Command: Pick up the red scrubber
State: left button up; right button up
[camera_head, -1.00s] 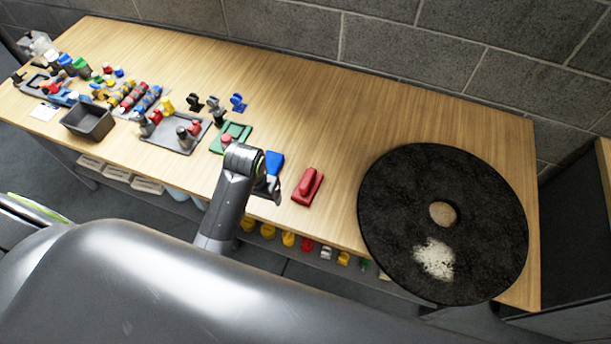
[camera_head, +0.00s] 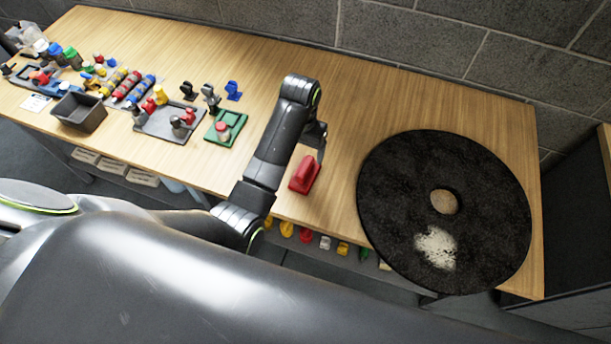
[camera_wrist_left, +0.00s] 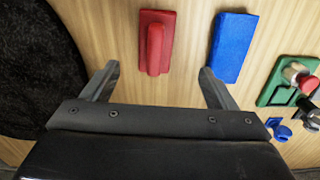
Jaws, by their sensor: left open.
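The red scrubber (camera_head: 305,177), a block with a raised handle, lies on the wooden table, left of the black pad. In the left wrist view the red scrubber (camera_wrist_left: 155,43) appears beyond the fingertips, within the gap between them. My left gripper (camera_wrist_left: 160,82) is open and empty. In the head view my left gripper (camera_head: 317,148) is partly hidden and hangs near the scrubber's far end. No contact with the scrubber shows. My right gripper is not in view.
A blue block (camera_wrist_left: 233,46) lies beside the scrubber; my arm hides it in the head view. A large round black pad (camera_head: 390,200) lies to the right. A green tray (camera_head: 238,124) and a grey tray (camera_head: 155,128) with small parts stand left.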

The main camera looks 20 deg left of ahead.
aim_at(305, 166)
pick_arm(q)
notch_tip(305, 166, down, 5)
jog(key=shift+s+f, duration=0.1)
jog(key=shift+f, duration=0.05)
jog(key=shift+w+d+f+p, duration=0.15)
jog(key=shift+f+p, duration=0.05)
jog(key=shift+f, duration=0.55)
jog(key=shift+w+d+f+p, duration=0.1)
jog(key=shift+f+p, duration=0.1)
jog(key=shift+f, duration=0.6)
jog(key=shift+w+d+f+p, duration=0.15)
jog(key=shift+f+p, duration=0.05)
jog(key=shift+f, duration=1.15)
jog(key=c, duration=1.1)
jog(key=shift+r+b, duration=0.3)
jog(key=shift+r, duration=4.75)
